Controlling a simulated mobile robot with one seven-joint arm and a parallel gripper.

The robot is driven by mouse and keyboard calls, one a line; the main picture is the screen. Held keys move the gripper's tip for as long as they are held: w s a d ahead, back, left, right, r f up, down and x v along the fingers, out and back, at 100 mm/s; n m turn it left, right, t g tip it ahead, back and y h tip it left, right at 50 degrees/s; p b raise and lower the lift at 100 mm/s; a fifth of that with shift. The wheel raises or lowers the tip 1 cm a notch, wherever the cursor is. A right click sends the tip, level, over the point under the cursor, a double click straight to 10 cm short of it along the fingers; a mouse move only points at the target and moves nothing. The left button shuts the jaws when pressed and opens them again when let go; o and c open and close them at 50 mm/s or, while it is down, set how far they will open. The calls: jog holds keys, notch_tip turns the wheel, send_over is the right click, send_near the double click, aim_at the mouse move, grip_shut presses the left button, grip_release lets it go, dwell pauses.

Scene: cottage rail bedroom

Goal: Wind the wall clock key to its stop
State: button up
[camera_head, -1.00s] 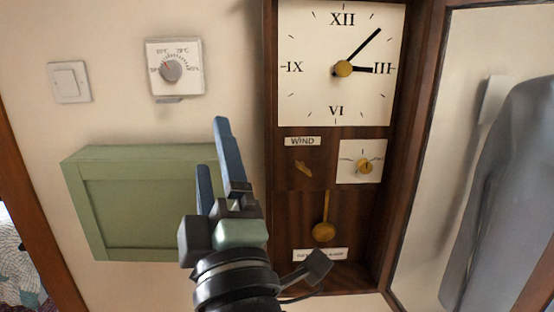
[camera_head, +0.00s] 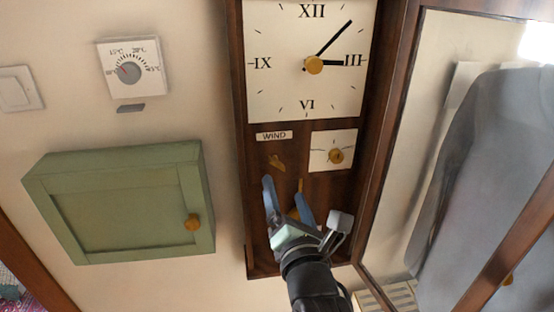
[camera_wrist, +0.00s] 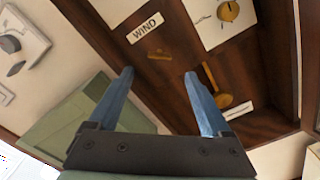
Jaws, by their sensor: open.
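The wall clock (camera_head: 240,200) is a tall dark wood case with a white dial (camera_head: 280,95). Below the dial is a label reading WIND (camera_head: 274,135), and under it the small brass winding key (camera_head: 277,162). The key also shows in the wrist view (camera_wrist: 159,55), beyond the fingers. My gripper (camera_head: 288,187) is open and empty, with blue fingers in front of the lower case, just below the key. In the wrist view the fingertips (camera_wrist: 159,73) are wide apart with nothing between them. The gripper partly hides the pendulum (camera_head: 295,213).
A small white dial with a brass knob (camera_head: 336,156) sits right of the key. A green wall cabinet (camera_head: 120,205) hangs left. A thermostat (camera_head: 130,70) and a light switch (camera_head: 20,88) are on the wall. A framed panel with a grey garment (camera_head: 480,150) stands right.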

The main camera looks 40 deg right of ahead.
aim_at(278, 167)
jog(key=p+x, duration=0.3)
jog(key=x, duration=0.4)
jog(key=shift+w+d+r, duration=0.15)
jog(key=shift+w+d, duration=0.05)
jog(key=shift+w, duration=0.15)
jog(key=shift+x, duration=1)
grip_shut()
